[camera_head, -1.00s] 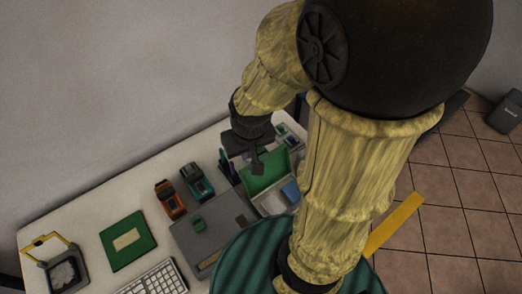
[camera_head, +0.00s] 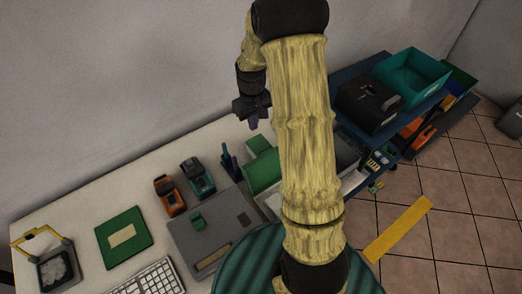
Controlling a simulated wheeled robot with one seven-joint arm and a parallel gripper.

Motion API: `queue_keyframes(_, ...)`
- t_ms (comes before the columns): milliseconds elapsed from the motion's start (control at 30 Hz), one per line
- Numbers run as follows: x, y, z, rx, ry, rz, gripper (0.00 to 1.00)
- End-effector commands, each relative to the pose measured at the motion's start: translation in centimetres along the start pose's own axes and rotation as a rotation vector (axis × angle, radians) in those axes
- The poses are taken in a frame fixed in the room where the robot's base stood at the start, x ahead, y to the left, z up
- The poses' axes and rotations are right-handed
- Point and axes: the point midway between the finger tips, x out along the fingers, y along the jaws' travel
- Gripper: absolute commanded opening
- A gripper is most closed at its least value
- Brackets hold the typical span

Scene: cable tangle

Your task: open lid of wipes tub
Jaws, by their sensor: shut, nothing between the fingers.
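I cannot tell for sure which thing is the wipes tub. A green box-like thing (camera_head: 262,172) with an upright green panel stands on the table beside my arm, which hides its right side. At the far left, a dark tub (camera_head: 58,272) holds something white and crumpled, with a yellow frame (camera_head: 38,240) standing up at its back. My gripper (camera_head: 253,122) is shut and empty, pointing down. In the picture it is just above the green panel and appears apart from it.
A grey case (camera_head: 215,235), an orange device (camera_head: 168,195), a teal device (camera_head: 198,178), a green board (camera_head: 123,238) and a keyboard (camera_head: 150,280) lie on the white table (camera_head: 85,205). A blue shelf with a black box (camera_head: 370,103) and a teal bin (camera_head: 412,75) is at right.

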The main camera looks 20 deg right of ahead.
Motion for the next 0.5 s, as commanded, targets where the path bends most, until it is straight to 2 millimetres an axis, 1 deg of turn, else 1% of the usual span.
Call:
queue_keyframes(33,0.81,0.40,-0.39,-0.005,-0.007,-0.003,0.00)
queue_keyframes(100,1.06,0.69,-0.67,-0.010,-0.010,-0.005,0.00)
queue_keyframes(367,1.00,0.71,-0.67,-0.011,-0.012,-0.005,0.00)
queue_keyframes(500,1.27,0.69,-0.65,-0.011,-0.013,-0.005,0.00)
